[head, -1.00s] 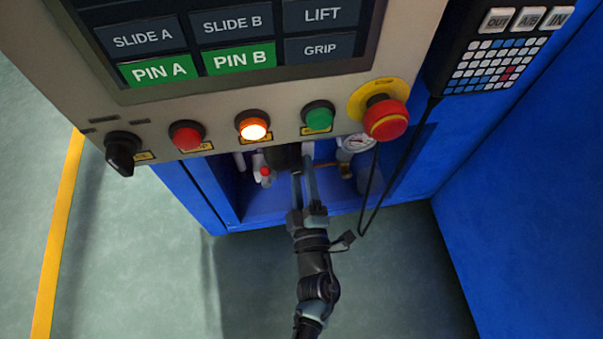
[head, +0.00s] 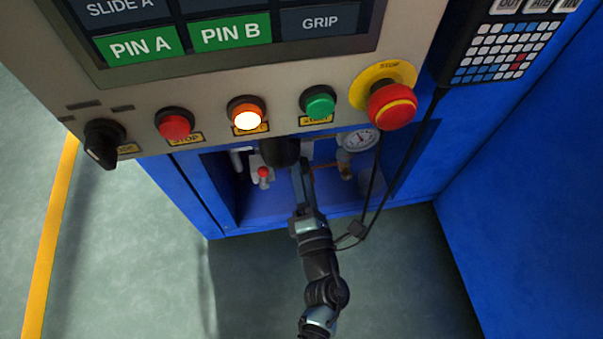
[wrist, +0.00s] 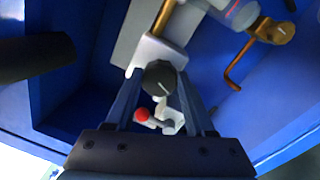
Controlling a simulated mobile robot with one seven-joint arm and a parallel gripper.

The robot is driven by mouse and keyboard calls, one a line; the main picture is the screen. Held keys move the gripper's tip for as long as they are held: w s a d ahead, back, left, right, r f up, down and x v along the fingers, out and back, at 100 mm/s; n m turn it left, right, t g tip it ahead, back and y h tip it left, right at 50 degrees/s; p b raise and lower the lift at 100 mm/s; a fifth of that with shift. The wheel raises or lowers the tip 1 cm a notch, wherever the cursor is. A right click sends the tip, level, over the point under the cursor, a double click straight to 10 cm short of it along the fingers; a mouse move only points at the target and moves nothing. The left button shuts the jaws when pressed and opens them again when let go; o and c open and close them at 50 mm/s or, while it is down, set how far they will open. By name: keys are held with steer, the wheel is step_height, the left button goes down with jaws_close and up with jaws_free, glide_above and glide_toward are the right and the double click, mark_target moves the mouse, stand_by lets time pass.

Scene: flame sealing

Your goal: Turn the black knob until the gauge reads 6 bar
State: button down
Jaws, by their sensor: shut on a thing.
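The black knob (wrist: 160,77), with a pale line on its face, sits between my two fingertips in the wrist view. My gripper (wrist: 159,85) is shut on it, one finger on each side. In the head view my gripper (head: 301,168) reaches into the blue recess below the panel, and I cannot make out the knob there. The round white gauge (head: 360,138) is in the recess to the right of my gripper, below the emergency stop. Its needle is too small to read. The gauge face is not seen in the wrist view.
A red-tipped lever (head: 263,173) is left of my gripper; its red ball (wrist: 142,114) shows behind the knob. A dark cylinder (head: 280,151) hangs close to my fingers. The emergency stop (head: 391,104) and a black cable (head: 398,168) are to the right. A black rotary switch (head: 103,143) is on the panel.

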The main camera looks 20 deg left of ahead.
steer(key=shift+d+n, duration=0.1)
steer(key=shift+n, duration=0.5)
steer(key=shift+c, duration=1.3)
jaws_free()
steer(key=shift+s, duration=0.1)
steer(key=r+p+v, duration=0.1)
steer(key=p+v, duration=0.3)
steer(key=v, duration=0.8)
steer(key=shift+s+d+f, duration=0.3)
steer(key=shift+s+f, duration=0.05)
steer(key=shift+f, duration=0.1)
